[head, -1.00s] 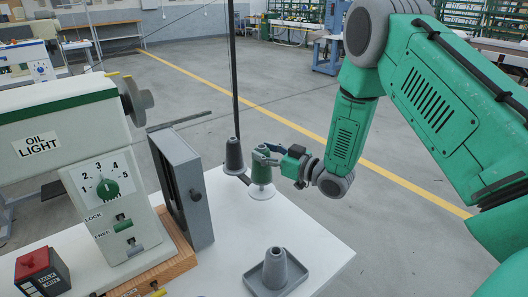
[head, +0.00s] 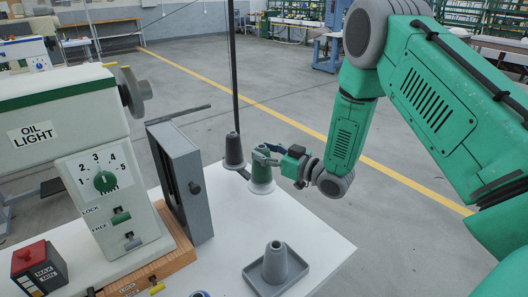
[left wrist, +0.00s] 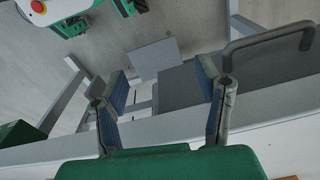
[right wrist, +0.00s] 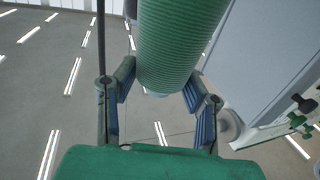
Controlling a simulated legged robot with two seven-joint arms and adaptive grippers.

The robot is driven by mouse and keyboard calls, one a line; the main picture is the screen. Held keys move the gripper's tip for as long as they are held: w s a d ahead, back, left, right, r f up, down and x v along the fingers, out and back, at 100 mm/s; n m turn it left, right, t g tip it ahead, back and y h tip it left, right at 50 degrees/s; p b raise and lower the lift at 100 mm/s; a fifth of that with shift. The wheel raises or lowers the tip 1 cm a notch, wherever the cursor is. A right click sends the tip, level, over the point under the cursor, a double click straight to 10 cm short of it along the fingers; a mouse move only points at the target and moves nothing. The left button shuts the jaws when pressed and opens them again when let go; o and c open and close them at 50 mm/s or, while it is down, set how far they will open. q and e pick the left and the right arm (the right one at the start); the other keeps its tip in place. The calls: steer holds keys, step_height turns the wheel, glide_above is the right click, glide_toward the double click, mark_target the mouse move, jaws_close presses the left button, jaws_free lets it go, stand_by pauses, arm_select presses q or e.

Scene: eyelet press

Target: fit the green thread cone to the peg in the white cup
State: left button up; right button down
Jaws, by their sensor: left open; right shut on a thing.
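The green thread cone (head: 262,174) stands upright at the far end of the white table. My right gripper (head: 268,152) is shut on its upper part from the right. The pale rim of the white cup (head: 261,188) shows around the cone's foot. The peg is hidden, and I cannot tell whether the cone rests fully down. In the right wrist view the ribbed green cone (right wrist: 180,45) lies between the fingers (right wrist: 160,88). My left gripper (left wrist: 165,95) is open and empty in the left wrist view; I do not make it out in the head view.
A dark grey cone (head: 234,150) stands just left of the green one, near a thin black pole (head: 235,80). A grey tray with a cone-shaped post (head: 274,262) sits at the front right. A grey upright frame (head: 180,185) and the machine (head: 105,185) fill the left.

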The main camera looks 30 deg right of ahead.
steer(key=shift+f+b, duration=0.75)
steer(key=shift+f, duration=0.3)
steer(key=c, duration=0.9)
jaws_free()
steer(key=shift+o, duration=0.2)
steer(key=shift+r, duration=0.1)
step_height(320, 180, up, 5)
steer(key=p, duration=0.4)
